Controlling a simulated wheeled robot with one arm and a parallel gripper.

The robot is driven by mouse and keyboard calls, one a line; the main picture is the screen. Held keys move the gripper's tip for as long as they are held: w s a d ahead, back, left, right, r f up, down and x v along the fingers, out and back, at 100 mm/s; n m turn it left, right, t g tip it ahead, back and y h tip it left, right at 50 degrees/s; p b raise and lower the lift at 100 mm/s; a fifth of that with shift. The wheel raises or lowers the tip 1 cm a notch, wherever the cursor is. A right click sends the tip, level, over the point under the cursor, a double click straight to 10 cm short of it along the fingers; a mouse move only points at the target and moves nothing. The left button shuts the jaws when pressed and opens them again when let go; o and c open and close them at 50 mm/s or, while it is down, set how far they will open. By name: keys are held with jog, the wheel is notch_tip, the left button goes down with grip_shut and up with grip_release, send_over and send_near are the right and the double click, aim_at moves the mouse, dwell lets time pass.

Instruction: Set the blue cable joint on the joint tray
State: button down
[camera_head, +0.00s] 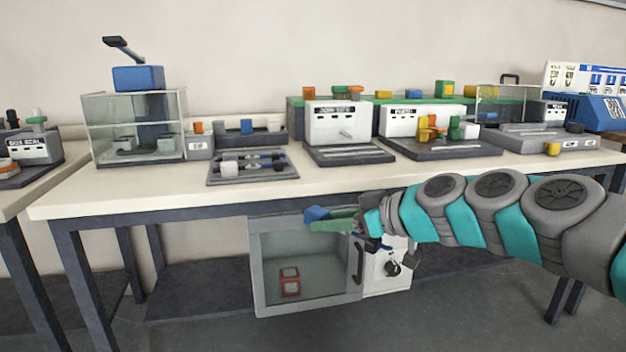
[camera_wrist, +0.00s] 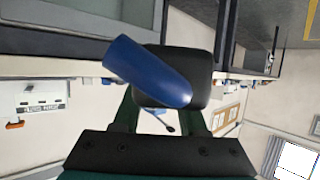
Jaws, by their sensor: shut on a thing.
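My gripper (camera_head: 333,222) is shut on the blue cable joint (camera_head: 317,213), held in front of the table's front edge, below the tabletop and apart from it. In the wrist view the joint shows as a smooth blue rounded cylinder (camera_wrist: 140,68), tilted across the dark finger pads (camera_wrist: 178,82). A low grey tray (camera_head: 222,181) lies on the table, up and left of my gripper, with a white block and dark and blue rod-like pieces on it. It may be the joint tray; no label on it is readable.
A glass-sided case (camera_head: 100,133) stands left of the tray. White labelled stations (camera_head: 337,123) stand right of it. Below the table, a glass-fronted cabinet (camera_head: 258,296) with a red block inside stands behind my gripper. The table front edge (camera_head: 130,209) lies between gripper and tray.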

jog(key=w+d+f+m+t+h, duration=0.4)
jog(key=w+d+f+m+h, duration=0.7)
jog(key=f, duration=0.5)
jog(key=w+m+h, duration=0.1)
jog(key=m+h, duration=0.1)
jog(key=h, duration=0.1)
jog(key=shift+w+d+m+t+h, duration=0.15)
jog(key=shift+d+m+t+h, duration=0.15)
jog(key=shift+m+h, duration=0.1)
jog(key=shift+w+a+r, duration=0.1)
jog(key=shift+a+r, duration=0.05)
jog(key=shift+r, duration=0.2)
jog(key=shift+f, duration=0.25)
